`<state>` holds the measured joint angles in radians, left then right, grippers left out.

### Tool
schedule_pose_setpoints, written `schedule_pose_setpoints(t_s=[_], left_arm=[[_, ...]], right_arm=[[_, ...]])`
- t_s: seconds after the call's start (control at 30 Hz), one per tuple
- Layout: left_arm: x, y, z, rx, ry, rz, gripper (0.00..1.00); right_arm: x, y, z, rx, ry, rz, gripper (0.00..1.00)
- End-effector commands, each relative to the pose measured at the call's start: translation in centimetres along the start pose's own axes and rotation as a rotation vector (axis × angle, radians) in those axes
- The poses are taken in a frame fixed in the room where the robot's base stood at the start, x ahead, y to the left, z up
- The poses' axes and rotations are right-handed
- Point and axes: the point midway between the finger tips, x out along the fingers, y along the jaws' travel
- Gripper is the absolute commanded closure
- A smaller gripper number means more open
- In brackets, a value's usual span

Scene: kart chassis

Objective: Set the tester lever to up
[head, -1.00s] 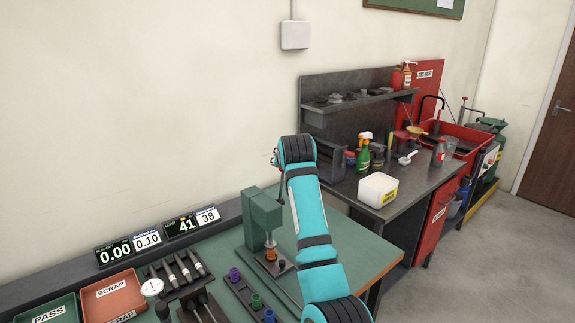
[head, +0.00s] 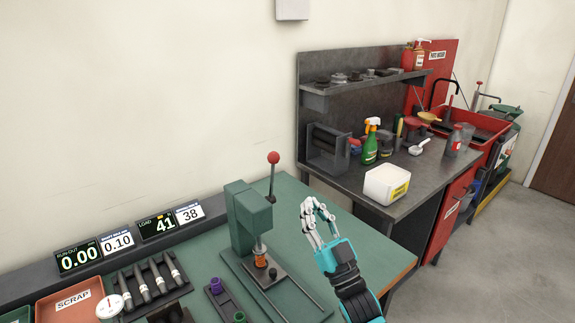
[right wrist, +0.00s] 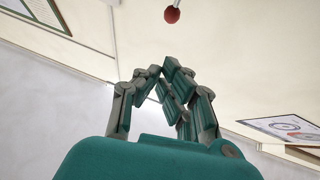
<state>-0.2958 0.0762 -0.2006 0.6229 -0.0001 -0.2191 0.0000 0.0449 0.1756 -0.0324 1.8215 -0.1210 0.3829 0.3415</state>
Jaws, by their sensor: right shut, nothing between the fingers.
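The tester (head: 250,222) is a green press on the green bench in the head view. Its lever (head: 271,181) is a dark rod behind the column's right side, standing nearly upright with a red ball knob (head: 273,157) at the top. The knob also shows at the top of the right wrist view (right wrist: 172,15), beyond the fingertips. My right gripper (head: 314,204) is to the right of the tester, apart from the lever. Its fingers are closed together with nothing between them; they also show in the right wrist view (right wrist: 161,74). My left gripper is out of view.
The load display (head: 157,226) reads 41 and the run-out display (head: 79,257) reads 0.00. A red scrap tray (head: 62,305), a dial gauge (head: 109,306) and coloured cylinders (head: 216,285) lie to the left. A grey side bench (head: 430,170) holds a white tub (head: 386,184) and bottles.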

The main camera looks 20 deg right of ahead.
Motion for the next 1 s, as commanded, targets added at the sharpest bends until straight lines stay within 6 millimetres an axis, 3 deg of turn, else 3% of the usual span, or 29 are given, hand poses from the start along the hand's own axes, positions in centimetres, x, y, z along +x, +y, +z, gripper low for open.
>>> schedule_pose_setpoints(t_s=[0.23, 0.47, 0.7, 1.0], left_arm=[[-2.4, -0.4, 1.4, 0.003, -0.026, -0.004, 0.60], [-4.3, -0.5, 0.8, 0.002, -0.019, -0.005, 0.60], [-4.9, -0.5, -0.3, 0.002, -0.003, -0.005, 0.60], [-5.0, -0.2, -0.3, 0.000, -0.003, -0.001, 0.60]], right_arm=[[5.1, 0.1, -0.5, 0.001, 0.001, 0.001, 1.00], [10.1, 0.1, -0.4, 0.001, -0.001, 0.003, 1.00], [11.7, 0.1, 2.2, 0.001, -0.004, 0.003, 1.00], [12.2, 0.1, 2.9, 0.001, -0.003, 0.003, 1.00]])
